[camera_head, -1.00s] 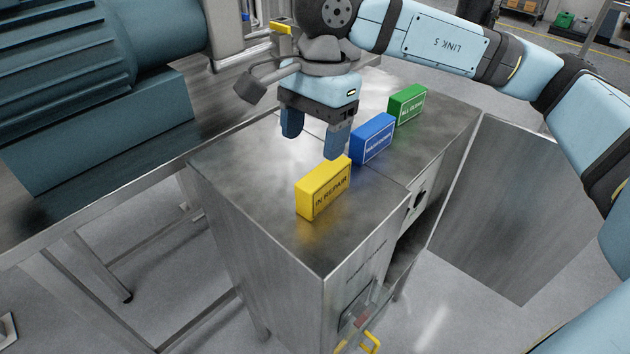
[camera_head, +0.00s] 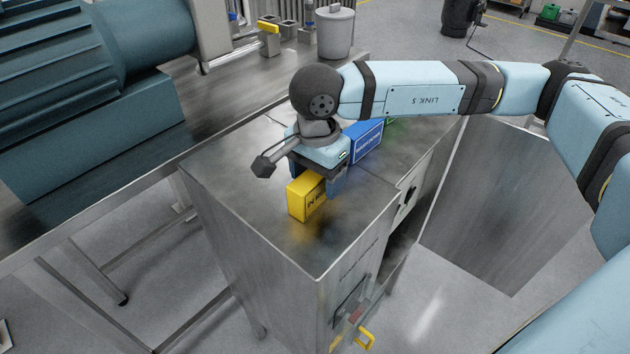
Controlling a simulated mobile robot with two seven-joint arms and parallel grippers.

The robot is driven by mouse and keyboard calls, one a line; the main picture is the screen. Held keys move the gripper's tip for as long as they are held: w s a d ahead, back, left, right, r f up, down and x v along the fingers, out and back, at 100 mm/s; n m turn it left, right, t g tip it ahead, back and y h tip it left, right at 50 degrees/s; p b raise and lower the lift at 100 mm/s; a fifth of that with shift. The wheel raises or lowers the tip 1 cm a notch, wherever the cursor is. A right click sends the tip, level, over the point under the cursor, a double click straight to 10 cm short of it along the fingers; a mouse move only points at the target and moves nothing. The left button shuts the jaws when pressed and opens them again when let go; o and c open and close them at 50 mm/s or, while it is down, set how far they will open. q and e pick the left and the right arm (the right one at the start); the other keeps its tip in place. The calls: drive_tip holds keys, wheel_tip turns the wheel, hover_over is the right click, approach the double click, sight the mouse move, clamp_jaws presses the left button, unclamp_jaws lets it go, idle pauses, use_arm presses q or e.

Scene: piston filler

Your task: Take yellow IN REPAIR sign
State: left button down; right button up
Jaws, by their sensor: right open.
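The yellow IN REPAIR sign (camera_head: 308,200) stands on the steel cabinet top near its front. My right gripper (camera_head: 318,187) is lowered over the sign from above and behind. It is open, with one blue finger visible at the sign's right side and the other hidden. The gripper body covers the sign's upper back part and much of its lettering. I cannot tell whether the fingers touch it. My left gripper is not in view.
A blue sign (camera_head: 366,141) stands just behind the gripper, and a green sign (camera_head: 392,121) is mostly hidden behind my arm. The cabinet top (camera_head: 245,190) is bare to the left and front. A large teal motor (camera_head: 90,100) is at the left.

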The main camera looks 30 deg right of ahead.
wheel_tip(320, 180, down, 2)
drive_tip(key=c, duration=1)
drive_tip(key=shift+c, duration=0.2)
drive_tip(key=shift+r, duration=0.15)
